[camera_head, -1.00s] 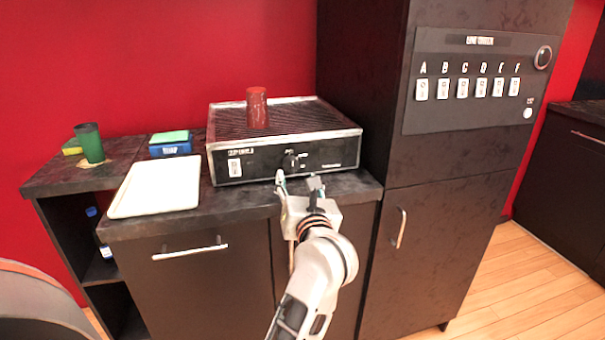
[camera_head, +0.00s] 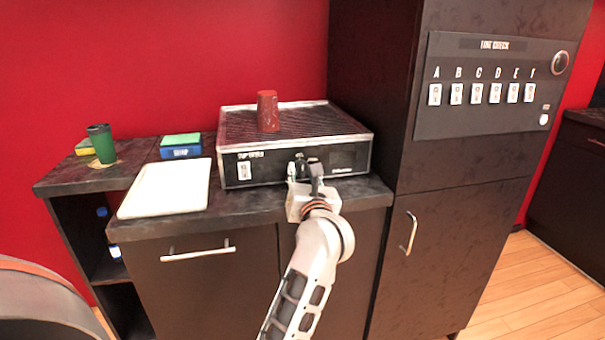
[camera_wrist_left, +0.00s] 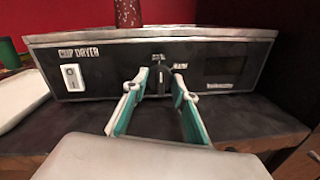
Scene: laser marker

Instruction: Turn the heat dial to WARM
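The heat dial (camera_wrist_left: 160,80) is a dark knob on the front panel of the cup dryer (camera_head: 350,160). Small labels sit above it and to its upper right, too small to read. In the head view the dial is mostly hidden by my left gripper (camera_head: 306,170). In the left wrist view, my left gripper (camera_wrist_left: 160,88) is open, its two teal-lined fingers on either side of the dial. I cannot tell whether they touch it. The dial's pointer looks roughly upright. My right gripper is not in view.
A red cup (camera_head: 268,112) stands on the dryer's ribbed top. A white rocker switch (camera_head: 244,170) is at the panel's left. A white tray (camera_head: 168,188), a green cup (camera_head: 102,144) and a blue box (camera_head: 181,152) are to the left. A tall cabinet (camera_head: 455,220) stands close on the right.

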